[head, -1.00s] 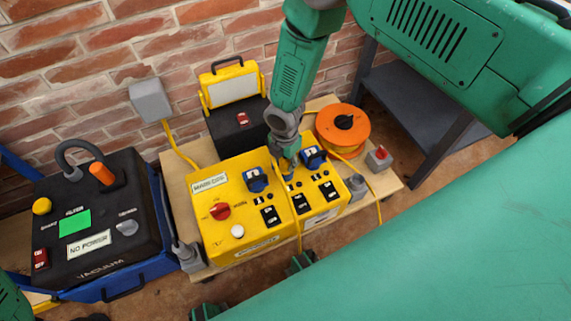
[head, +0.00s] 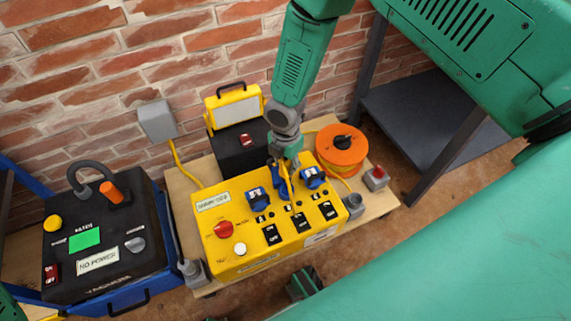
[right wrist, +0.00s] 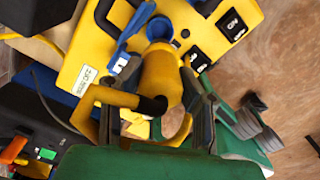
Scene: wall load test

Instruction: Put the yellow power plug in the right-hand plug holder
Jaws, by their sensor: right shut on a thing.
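The yellow power plug (right wrist: 160,80) fills the middle of the right wrist view, with its yellow cable (right wrist: 90,105) curving away. My right gripper (head: 285,160) is shut on the plug, above the back of the yellow power box (head: 235,248). The plug's far end is close to a round blue socket (right wrist: 160,28); whether they touch I cannot tell. A grey holder (head: 354,206) stands at the box's right side, probably the right-hand plug holder; its opening is unclear.
Blue sockets (head: 257,198) and black switches (head: 272,234) cover the box top. An orange cable reel (head: 342,150) and a small red-button box (head: 376,178) stand to the right. A black vacuum unit (head: 105,245) is left, and a lamp (head: 235,108) is behind.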

